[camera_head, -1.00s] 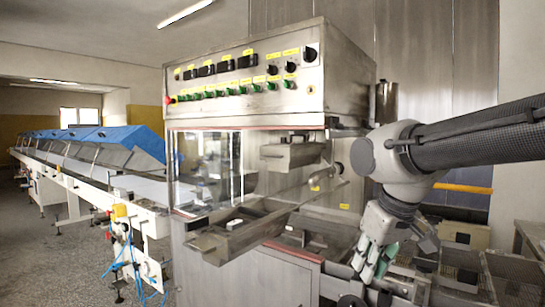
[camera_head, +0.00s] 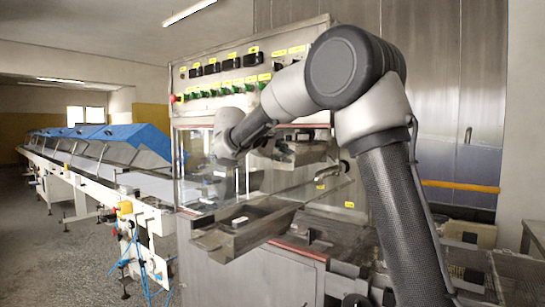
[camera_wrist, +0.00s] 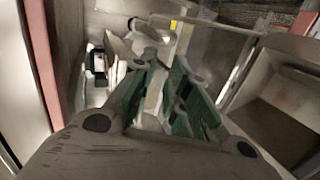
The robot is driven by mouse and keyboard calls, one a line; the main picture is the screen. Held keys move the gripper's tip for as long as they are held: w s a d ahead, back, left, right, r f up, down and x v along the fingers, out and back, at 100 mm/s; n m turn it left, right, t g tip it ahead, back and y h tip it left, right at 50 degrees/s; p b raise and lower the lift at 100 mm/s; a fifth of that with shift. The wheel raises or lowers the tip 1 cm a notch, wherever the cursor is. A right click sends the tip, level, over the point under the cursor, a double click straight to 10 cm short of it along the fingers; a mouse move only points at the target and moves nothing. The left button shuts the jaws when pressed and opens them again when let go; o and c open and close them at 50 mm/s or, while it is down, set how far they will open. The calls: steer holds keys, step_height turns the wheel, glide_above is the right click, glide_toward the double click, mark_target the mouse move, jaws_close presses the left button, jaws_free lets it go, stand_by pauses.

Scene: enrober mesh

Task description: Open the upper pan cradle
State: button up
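The upper pan cradle (camera_head: 308,153) is a metal trough at the machine's opening below the control panel, partly hidden behind my arm and gripper. My gripper (camera_head: 283,152) is close to it in the head view; I cannot tell whether they touch. In the wrist view my gripper (camera_wrist: 165,92) has its two green-padded fingers apart, with a pale metal part visible between or behind them. An open metal box-like part (camera_wrist: 277,118), possibly the cradle, lies to the right of the fingers there.
A lower metal pan (camera_head: 238,238) sticks out below. The control panel (camera_head: 235,75) with green switches stands above. A pinkish-red edged frame (camera_wrist: 40,65) is close at left in the wrist view. A conveyor with blue covers (camera_head: 125,140) runs off left.

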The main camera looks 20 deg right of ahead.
steer(key=w+a+n+t+h, duration=0.1)
steer(key=w+a+t, duration=0.1)
steer(key=w+a, duration=0.45)
steer(key=x, duration=0.8)
steer(key=shift+r, duration=0.35)
jaws_close()
